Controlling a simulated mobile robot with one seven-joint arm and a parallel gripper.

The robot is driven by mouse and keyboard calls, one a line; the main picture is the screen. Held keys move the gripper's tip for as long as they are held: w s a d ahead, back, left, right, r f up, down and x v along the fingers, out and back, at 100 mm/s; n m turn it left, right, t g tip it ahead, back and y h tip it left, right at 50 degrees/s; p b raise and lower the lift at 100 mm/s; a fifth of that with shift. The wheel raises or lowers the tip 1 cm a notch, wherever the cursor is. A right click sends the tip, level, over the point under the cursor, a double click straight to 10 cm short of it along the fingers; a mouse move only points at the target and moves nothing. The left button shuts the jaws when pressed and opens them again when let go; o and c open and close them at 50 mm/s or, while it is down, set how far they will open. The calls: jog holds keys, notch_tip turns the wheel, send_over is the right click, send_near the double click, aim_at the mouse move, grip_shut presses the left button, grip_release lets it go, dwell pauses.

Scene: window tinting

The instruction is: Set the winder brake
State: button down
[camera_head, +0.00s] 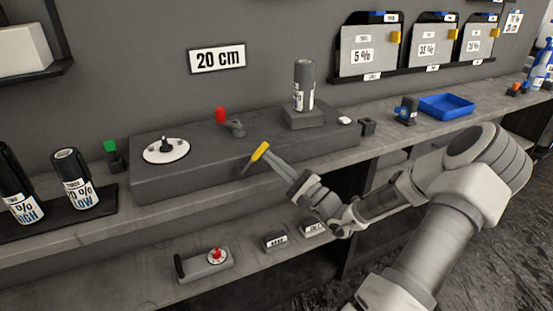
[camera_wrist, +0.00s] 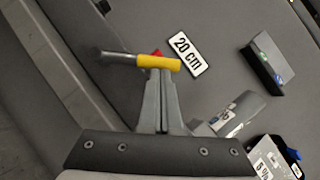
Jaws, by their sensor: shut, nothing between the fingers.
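The winder (camera_head: 190,182) is a long dark grey block on the bench in the head view. A lever with a yellow handle (camera_head: 260,151) sticks up at its front edge; it also shows in the wrist view (camera_wrist: 160,63), with a grey metal stem to the left. A crank-like part with a red knob (camera_head: 221,114) stands behind it. No label shows which lever is the brake. My gripper (camera_head: 272,158) is shut and empty. In the wrist view its fingertips (camera_wrist: 158,78) are right at the yellow handle; I cannot tell whether they touch it.
A white dial (camera_head: 166,151) sits on the winder's left, and a film roll (camera_head: 303,86) stands on its right. More rolls (camera_head: 76,180) stand at left. A blue tray (camera_head: 446,106) is at right. A lower shelf (camera_head: 150,272) holds a small red-knobbed device (camera_head: 205,264).

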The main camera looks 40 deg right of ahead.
jog(key=w+a+r+n+g+y+p, duration=0.1)
jog(key=a+r+n+g+p, duration=0.3)
jog(key=n, duration=0.4)
jog(key=shift+a+r+g, duration=0.15)
jog(key=shift+g, duration=0.15)
jog(key=shift+n, duration=0.3)
